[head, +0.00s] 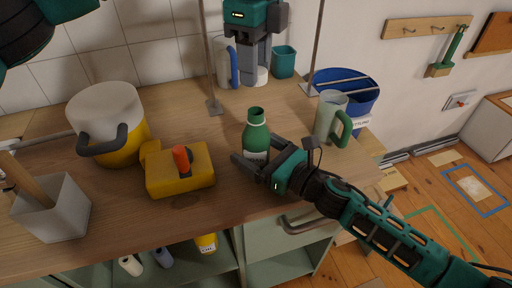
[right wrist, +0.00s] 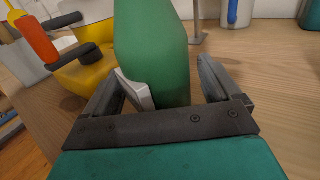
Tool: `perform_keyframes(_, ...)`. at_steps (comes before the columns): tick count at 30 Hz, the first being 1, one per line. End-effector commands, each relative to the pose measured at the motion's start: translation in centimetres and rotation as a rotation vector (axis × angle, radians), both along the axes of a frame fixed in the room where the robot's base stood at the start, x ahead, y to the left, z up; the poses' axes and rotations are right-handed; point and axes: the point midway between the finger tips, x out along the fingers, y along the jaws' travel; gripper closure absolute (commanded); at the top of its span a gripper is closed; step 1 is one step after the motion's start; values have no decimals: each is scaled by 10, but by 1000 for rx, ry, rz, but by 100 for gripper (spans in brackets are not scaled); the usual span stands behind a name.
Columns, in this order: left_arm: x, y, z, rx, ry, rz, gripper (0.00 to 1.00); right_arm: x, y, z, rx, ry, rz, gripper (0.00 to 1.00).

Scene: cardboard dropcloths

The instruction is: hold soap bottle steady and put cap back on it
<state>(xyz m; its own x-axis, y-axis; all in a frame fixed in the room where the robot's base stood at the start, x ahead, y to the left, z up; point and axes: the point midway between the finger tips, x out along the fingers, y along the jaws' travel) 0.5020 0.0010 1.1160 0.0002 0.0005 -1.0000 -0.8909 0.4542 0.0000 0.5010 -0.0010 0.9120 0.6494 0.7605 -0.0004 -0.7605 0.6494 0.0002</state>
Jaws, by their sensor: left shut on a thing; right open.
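The green soap bottle (head: 256,136) stands upright on the wooden counter, its top uncovered and a pale label low on its front. My right gripper (head: 254,166) is low at the bottle, open. In the right wrist view the bottle (right wrist: 152,50) rises between the two spread fingers of the right gripper (right wrist: 168,85); I cannot tell whether either finger touches it. My left gripper (head: 254,78) points down behind and above the bottle, apart from it. It is shut on a small white piece (head: 263,76), apparently the cap, partly hidden by the fingers.
A yellow block-like thing with an orange handle (head: 181,161) stands left of the bottle. A pale mug with a green handle (head: 330,117) is to its right. A yellow-white pot (head: 108,115), grey holder (head: 52,208) and teal cup (head: 284,62) also stand around. Thin upright posts rise behind.

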Motion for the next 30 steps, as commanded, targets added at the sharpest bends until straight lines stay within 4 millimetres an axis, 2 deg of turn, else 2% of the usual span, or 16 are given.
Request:
perform_keyframes(2, 0, 0, 0, 0, 0, 0, 88, 0, 0, 0, 0, 0, 0, 12)
perform_keyframes(26, 0, 0, 0, 0, 0, 0, 88, 0, 0, 0, 0, 0, 0, 89)
perform_keyframes(30, 0, 0, -7, 0, 3, -1, 88, 0, 0, 0, 0, 0, 0, 90)
